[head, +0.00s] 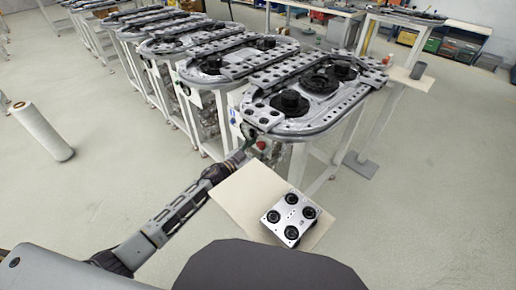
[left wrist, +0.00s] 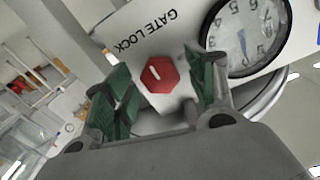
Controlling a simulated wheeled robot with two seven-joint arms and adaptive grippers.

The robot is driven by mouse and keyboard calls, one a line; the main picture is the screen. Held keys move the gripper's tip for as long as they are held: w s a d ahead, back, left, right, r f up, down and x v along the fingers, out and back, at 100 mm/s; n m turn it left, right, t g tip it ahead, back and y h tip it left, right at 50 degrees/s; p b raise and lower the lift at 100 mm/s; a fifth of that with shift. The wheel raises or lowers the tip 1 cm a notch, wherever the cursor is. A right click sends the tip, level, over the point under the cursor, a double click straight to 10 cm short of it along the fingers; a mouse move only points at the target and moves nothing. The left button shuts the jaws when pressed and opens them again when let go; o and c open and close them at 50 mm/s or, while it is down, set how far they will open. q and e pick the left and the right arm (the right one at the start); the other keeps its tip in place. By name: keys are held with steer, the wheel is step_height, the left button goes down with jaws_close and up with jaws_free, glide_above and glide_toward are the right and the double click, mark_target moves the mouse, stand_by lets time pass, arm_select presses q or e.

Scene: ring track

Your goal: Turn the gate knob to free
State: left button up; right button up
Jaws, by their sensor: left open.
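The red six-sided gate knob (left wrist: 159,74) sits on a pale panel beside the upside-down words GATE LOCK (left wrist: 145,31) in the left wrist view. A short white mark on its face slants a little off the picture's vertical. My left gripper (head: 246,148) is at the near end of the closest ring track (head: 290,125). Its green fingers are open, one on each side of the knob, in the left wrist view. I cannot tell whether they touch it. A small red spot (head: 261,145), likely the knob, shows beside the gripper in the head view. My right gripper is not in view.
A round dial with numbers (left wrist: 243,37) is close to the right finger in the left wrist view. A pale board (head: 240,200) with a metal plate carrying black wheels (head: 291,218) lies below the track. More tracks line up behind.

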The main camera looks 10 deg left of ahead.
arm_select(q)
steer(key=shift+c, duration=0.5)
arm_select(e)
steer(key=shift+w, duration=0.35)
